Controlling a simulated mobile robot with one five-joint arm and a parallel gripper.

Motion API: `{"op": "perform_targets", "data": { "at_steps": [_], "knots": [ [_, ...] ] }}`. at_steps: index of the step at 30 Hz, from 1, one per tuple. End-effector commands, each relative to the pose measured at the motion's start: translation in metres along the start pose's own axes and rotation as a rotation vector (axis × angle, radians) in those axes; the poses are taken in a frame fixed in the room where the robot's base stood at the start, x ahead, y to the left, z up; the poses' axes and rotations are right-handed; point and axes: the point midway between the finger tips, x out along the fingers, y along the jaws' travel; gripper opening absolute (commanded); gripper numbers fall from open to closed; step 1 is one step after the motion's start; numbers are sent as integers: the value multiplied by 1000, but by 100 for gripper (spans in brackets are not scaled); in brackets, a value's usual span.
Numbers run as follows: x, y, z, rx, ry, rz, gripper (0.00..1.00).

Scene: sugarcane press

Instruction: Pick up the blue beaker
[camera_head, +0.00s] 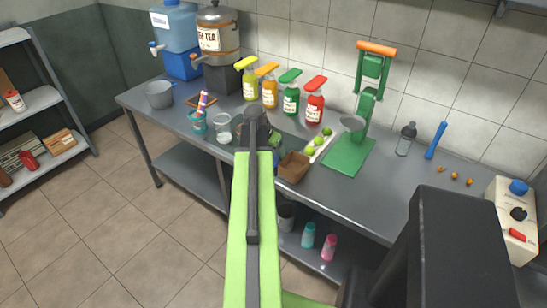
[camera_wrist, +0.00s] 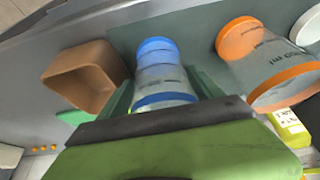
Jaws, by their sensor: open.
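The blue beaker (camera_wrist: 163,75) is clear with blue bands, and in the wrist view it lies between the two green fingers of my gripper (camera_wrist: 158,84). The fingers are open, one on each side of it. I cannot tell whether either finger touches it. Its lower part is hidden behind the gripper body. In the head view, my own arm covers the spot, and I cannot make out the blue beaker there.
A larger orange-rimmed beaker (camera_wrist: 268,62) stands close on the right in the wrist view. A brown box (camera_wrist: 84,76) is on the left; it also shows in the head view (camera_head: 293,167). Sauce bottles (camera_head: 270,90) and a green press (camera_head: 362,110) stand behind.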

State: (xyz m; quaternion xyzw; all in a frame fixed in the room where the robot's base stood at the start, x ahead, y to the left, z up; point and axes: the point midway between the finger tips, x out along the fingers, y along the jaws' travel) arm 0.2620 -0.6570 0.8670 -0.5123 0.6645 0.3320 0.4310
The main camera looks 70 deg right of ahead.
Motion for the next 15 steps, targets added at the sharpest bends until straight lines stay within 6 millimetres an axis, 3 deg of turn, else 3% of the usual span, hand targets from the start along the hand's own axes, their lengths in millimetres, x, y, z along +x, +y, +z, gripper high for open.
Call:
{"op": "perform_targets", "data": {
  "at_steps": [3,15],
  "knots": [
    [-2,0,-1,0,0,0,76],
    [-2,0,-1,0,0,0,25]
  ]
}}
